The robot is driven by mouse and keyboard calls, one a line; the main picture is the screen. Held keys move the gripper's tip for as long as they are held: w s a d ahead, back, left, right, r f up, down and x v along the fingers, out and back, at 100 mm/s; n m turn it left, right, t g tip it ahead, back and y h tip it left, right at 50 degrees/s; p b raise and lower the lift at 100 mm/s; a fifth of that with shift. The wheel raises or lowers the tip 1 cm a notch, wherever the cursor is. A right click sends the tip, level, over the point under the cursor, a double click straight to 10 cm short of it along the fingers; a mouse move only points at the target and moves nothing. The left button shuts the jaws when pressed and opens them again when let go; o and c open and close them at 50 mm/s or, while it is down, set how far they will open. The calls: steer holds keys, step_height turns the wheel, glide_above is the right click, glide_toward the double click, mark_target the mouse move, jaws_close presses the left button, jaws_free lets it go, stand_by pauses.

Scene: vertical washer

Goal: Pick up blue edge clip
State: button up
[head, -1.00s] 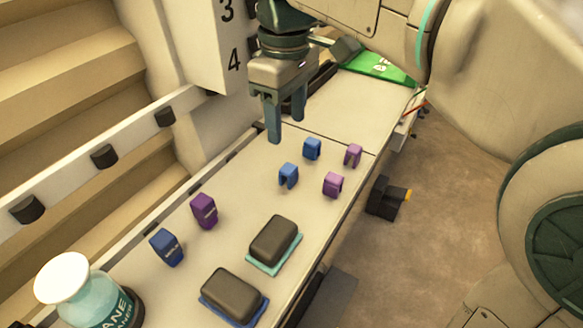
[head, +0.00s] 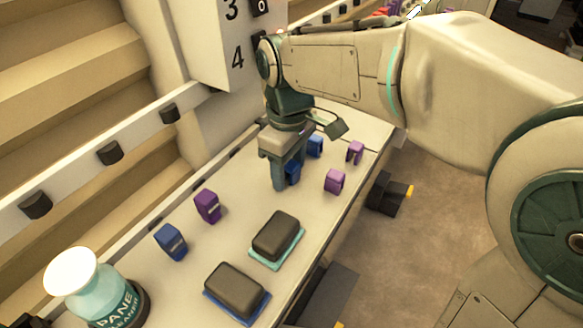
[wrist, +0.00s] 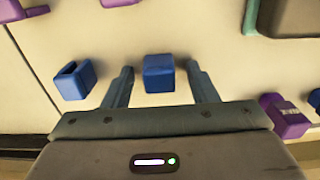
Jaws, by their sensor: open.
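One blue edge clip shows in the wrist view (wrist: 159,73) between the two fingers of my open gripper (wrist: 161,82), with a gap on each side. In the head view that clip (head: 293,174) is partly hidden by the fingers of my gripper (head: 287,180), which point down at the table. A second blue edge clip (head: 316,146) stands just behind, partly covered by my gripper; it also shows at the left of the wrist view (wrist: 74,80).
Two purple clips (head: 335,181) stand to the right near the table edge. A dark blue block (head: 171,242), a purple block (head: 208,206), two dark sponge-like pads (head: 276,236) and a bottle (head: 105,290) stand nearer. The table (head: 240,180) is clear left of my gripper.

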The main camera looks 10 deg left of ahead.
steer(key=c, duration=1)
steer(key=shift+r, duration=0.1)
